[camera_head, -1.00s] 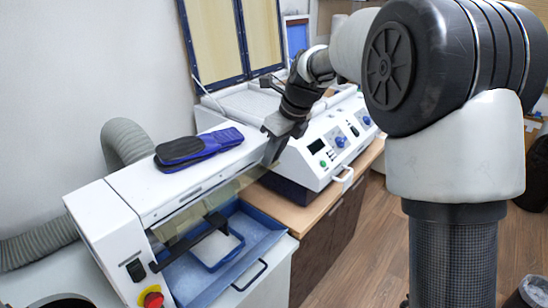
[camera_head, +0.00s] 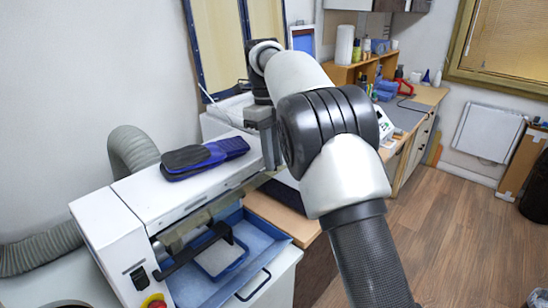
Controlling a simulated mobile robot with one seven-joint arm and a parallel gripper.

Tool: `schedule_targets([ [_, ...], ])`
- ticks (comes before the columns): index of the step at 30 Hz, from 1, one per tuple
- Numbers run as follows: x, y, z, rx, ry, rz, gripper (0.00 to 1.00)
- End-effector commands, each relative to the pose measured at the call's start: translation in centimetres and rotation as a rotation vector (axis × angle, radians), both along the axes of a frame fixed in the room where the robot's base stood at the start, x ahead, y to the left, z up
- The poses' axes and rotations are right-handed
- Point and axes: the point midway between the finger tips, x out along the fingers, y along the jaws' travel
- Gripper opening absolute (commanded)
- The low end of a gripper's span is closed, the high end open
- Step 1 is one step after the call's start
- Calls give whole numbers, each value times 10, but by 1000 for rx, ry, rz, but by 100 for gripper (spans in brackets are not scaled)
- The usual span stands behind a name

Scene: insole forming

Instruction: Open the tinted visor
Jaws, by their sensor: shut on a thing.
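The tinted visor (camera_head: 232,200) is a see-through brownish panel along the front opening of the white machine (camera_head: 150,195). It is hard to make out, and its exact angle is unclear. My gripper (camera_head: 270,158) is at the right end of the machine's front, fingers pointing down. It is shut at the visor's right end. The arm comes in from the right, and the grip itself is too small to see clearly. Below the visor, the opening shows a blue tray (camera_head: 268,233) and a black bar (camera_head: 195,252).
A red and yellow stop button (camera_head: 154,301) is at the front. A wooden bench (camera_head: 280,214) adjoins on the right. The floor at right is clear.

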Motion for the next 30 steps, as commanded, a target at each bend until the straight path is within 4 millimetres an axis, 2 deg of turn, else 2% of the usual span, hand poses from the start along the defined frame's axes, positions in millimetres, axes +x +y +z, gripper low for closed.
schedule_targets([
  [10, 0, 0, -1, -2, 4, 1, 0],
  [11, 0, 0, -1, -2, 4, 1, 20],
  [14, 0, 0, -1, -2, 4, 1, 35],
  [30, -1, -1, 0, 17, -11, 0, 35],
])
